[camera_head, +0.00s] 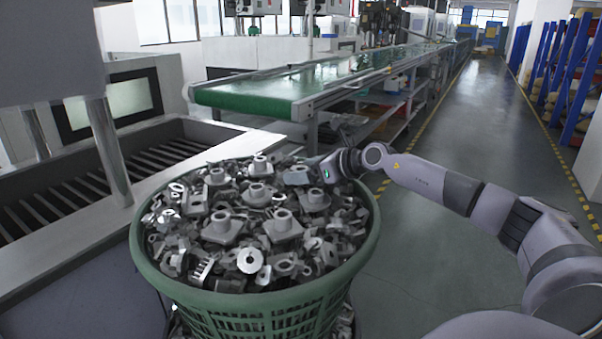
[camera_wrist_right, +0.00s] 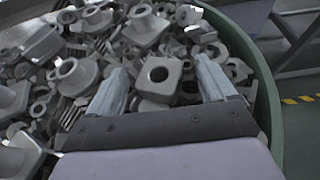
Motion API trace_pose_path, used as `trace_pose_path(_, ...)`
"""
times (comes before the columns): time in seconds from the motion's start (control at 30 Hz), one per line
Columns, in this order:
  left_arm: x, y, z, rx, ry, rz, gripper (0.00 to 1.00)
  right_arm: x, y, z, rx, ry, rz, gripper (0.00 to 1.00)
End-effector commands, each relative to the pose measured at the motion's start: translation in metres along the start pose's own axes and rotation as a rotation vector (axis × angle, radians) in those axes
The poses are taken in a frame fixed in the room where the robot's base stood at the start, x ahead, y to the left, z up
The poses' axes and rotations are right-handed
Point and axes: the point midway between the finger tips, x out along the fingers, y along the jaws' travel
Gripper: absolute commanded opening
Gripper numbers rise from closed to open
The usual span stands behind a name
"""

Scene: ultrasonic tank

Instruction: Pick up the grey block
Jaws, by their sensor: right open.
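A green basket (camera_head: 290,300) is heaped with grey metal parts. Among them are several grey blocks, square plates with a raised round boss and a hole, such as the one (camera_head: 283,224) near the middle of the heap. My right gripper (camera_head: 300,176) reaches in from the right, over the far right of the heap. In the right wrist view my right gripper (camera_wrist_right: 158,78) is open, and a grey block (camera_wrist_right: 161,84) with a round hole shows between its two fingers. Whether the fingers touch it, I cannot tell. My left gripper is not in view.
A ribbed metal tank (camera_head: 60,200) stands left of the basket. A green conveyor (camera_head: 250,95) runs behind it into the distance. Blue shelves (camera_head: 560,70) stand far right. The grey floor (camera_head: 450,140) right of the basket is clear. The basket's rim (camera_wrist_right: 262,85) is close on the gripper's right.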

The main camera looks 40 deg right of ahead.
Motion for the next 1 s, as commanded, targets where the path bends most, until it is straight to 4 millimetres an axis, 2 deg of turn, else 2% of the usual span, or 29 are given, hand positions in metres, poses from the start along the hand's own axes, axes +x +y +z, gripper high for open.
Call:
trace_pose_path(0.27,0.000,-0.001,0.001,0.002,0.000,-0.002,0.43,0.003,0.000,0.000,-0.001,0.001,0.001,0.84)
trace_pose_path(0.3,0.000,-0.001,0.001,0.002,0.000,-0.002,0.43,0.003,0.000,0.000,-0.001,0.001,0.000,0.81)
trace_pose_path(0.37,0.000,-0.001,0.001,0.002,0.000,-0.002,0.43,0.003,0.000,0.000,-0.001,0.001,0.000,0.61)
trace_pose_path(0.4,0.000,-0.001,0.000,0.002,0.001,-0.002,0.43,0.003,0.000,0.000,-0.001,0.001,0.000,0.48)
trace_pose_path(0.5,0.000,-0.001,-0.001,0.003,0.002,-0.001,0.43,0.002,0.000,0.000,-0.001,0.001,0.000,0.21)
trace_pose_path(0.83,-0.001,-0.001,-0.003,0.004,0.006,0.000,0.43,0.001,0.000,0.003,-0.001,-0.002,0.000,0.21)
trace_pose_path(1.0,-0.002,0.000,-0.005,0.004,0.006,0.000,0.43,-0.004,0.000,0.017,-0.003,-0.004,0.000,0.21)
